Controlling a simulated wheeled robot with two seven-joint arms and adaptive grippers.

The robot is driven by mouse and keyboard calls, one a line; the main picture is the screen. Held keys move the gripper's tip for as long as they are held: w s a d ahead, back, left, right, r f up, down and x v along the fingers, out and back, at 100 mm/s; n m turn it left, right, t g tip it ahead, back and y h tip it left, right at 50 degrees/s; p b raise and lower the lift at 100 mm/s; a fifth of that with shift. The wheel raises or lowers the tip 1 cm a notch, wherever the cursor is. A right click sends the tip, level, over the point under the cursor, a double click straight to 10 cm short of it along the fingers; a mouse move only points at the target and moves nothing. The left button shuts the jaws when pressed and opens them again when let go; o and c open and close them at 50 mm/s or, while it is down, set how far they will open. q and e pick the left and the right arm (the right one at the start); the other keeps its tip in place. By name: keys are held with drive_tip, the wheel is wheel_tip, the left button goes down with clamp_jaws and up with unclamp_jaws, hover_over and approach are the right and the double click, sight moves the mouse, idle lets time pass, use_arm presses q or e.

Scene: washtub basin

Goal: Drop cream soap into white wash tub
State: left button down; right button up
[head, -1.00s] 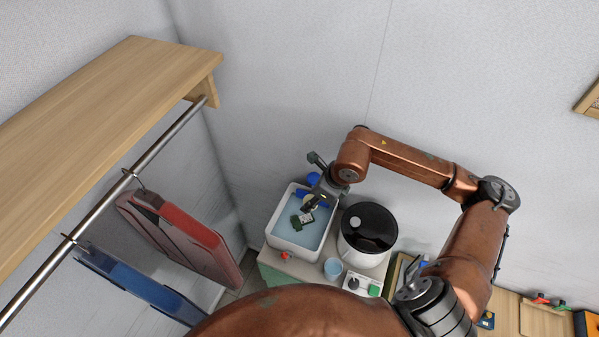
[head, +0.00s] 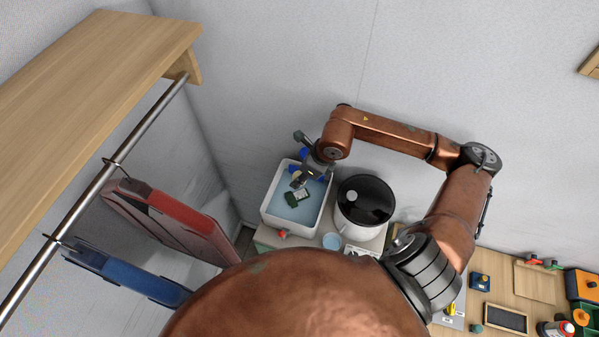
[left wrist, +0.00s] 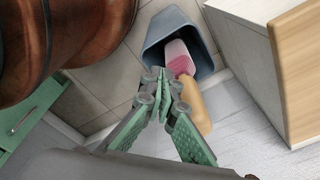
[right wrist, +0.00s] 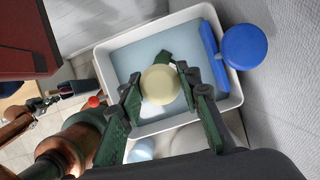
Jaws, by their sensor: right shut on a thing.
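The cream soap (right wrist: 160,85) is a round, pale disc held between the fingertips of my right gripper (right wrist: 158,88). In the head view my right gripper (head: 304,178) is over the white wash tub (head: 266,212), which holds light blue water. The tub's rim also shows in the right wrist view (right wrist: 108,100), with the soap in front of the water. The soap's height above the water is hard to tell. My left gripper (left wrist: 166,80) has its fingertips together with nothing seen between them, and is outside the head view.
A white bucket with a black top (head: 365,201) stands right of the tub. A blue round thing (right wrist: 246,47) is at the tub's edge. A dark green item (head: 293,199) shows over the water. A blue-grey bin (left wrist: 160,28) is below my left gripper.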

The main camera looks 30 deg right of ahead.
drive_tip(key=o, duration=0.7)
drive_tip(key=shift+w, duration=0.15)
drive_tip(key=o, duration=0.5)
drive_tip(key=shift+o, duration=0.2)
drive_tip(key=shift+r, duration=0.1)
use_arm(q)
drive_tip(key=shift+s, duration=0.65)
use_arm(e)
drive_tip(key=v, duration=1.2)
drive_tip(key=shift+s, duration=0.2)
